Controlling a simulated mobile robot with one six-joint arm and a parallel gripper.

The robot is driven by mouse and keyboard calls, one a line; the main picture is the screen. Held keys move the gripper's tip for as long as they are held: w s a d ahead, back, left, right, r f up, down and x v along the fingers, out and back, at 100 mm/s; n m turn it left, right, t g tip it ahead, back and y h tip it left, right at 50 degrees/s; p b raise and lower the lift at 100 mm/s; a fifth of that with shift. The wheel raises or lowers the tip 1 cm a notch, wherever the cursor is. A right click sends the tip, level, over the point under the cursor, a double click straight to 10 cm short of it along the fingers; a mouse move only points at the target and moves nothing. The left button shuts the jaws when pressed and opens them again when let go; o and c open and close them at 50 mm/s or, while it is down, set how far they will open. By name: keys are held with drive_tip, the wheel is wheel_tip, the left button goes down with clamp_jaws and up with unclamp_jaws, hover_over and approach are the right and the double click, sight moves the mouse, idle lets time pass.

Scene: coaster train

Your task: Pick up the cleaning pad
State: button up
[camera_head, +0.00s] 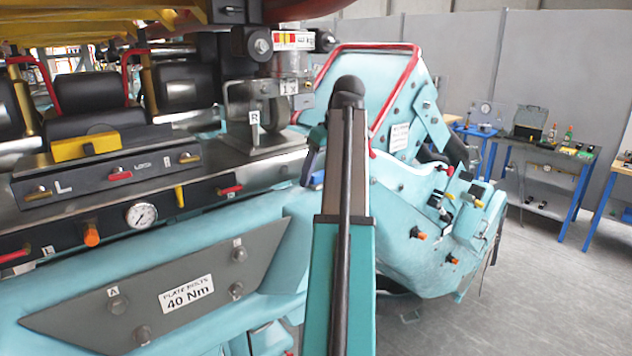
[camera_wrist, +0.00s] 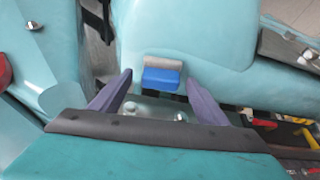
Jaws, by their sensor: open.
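The cleaning pad (camera_wrist: 162,80), a small block with a blue body and a grey strip along its far side, lies on a pale teal surface in the wrist view. My gripper (camera_wrist: 159,77) is open, with one purple-grey finger to the left of the pad and one to its right. Gaps show between the pad and both fingers, and the pad appears near the fingertip line. I cannot tell the height of the fingers above the surface. In the head view, my arm hides most of this area, and only a small blue patch shows left of it.
A teal coaster car fills the left and middle, with a gauge (camera_head: 141,214), coloured levers and a grey bolted plate (camera_head: 165,300). A red-edged teal panel (camera_head: 365,95) rises behind my arm. Workbenches (camera_head: 545,150) with tools stand at the right. Grey floor is clear at the lower right.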

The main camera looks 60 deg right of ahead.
drive_tip(key=shift+w+f, duration=0.15)
drive_tip(key=shift+f, duration=0.1)
idle(0.3)
drive_tip(key=c, duration=1.2)
drive_tip(key=shift+r, duration=0.1)
drive_tip(key=shift+c, duration=0.2)
